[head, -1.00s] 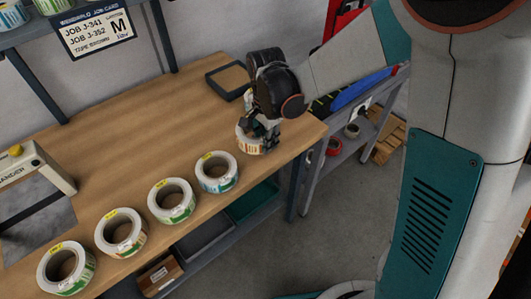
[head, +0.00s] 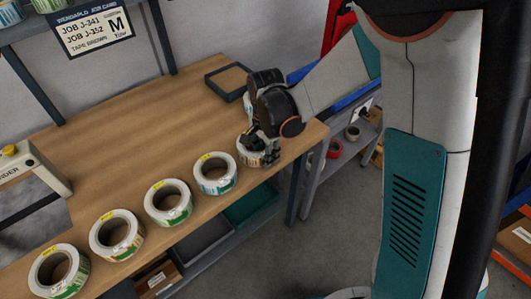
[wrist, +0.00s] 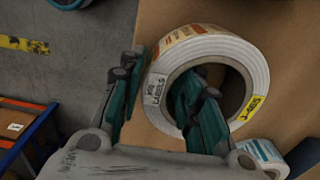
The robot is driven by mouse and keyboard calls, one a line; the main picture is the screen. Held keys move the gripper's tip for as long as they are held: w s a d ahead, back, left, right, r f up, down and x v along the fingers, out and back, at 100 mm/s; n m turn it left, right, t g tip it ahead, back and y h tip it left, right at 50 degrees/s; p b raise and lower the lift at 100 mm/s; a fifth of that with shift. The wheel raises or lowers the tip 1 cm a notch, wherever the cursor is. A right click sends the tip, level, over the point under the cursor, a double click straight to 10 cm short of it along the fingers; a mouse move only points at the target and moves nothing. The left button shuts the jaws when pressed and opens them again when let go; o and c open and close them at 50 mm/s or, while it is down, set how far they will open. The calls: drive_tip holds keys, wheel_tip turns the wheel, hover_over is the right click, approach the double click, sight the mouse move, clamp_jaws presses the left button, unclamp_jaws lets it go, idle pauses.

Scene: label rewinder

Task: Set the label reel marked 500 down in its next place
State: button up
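The label reel (head: 244,147) under my gripper stands flat at the right end of the row on the bench, partly hidden by the fingers. A slim gap shows between the outer finger and the reel, so the gripper looks open. In the head view my gripper (head: 262,153) is low at the bench's front edge.
Several other reels line the front edge to the left, the nearest (head: 215,187) a small gap away. A black-rimmed tray (head: 229,79) lies behind my gripper. The middle of the bench (head: 130,130) is clear.

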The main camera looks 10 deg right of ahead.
drive_tip(key=shift+r, duration=0.1)
wheel_tip(320, 180, up, 12)
drive_tip(key=p, duration=0.4)
idle(0.3)
drive_tip(key=shift+r, duration=0.1)
idle(0.3)
drive_tip(key=s+d+r+n+t, duration=0.3)
drive_tip(key=s+d+r+n, duration=0.2)
drive_tip(key=s+d+r, duration=0.1)
drive_tip(key=s+d+r+n+t, duration=0.4)
drive_tip(key=s+d, duration=0.4)
drive_tip(key=s, duration=0.3)
drive_tip(key=shift+r+n, duration=0.85)
drive_tip(key=shift+n, duration=0.25)
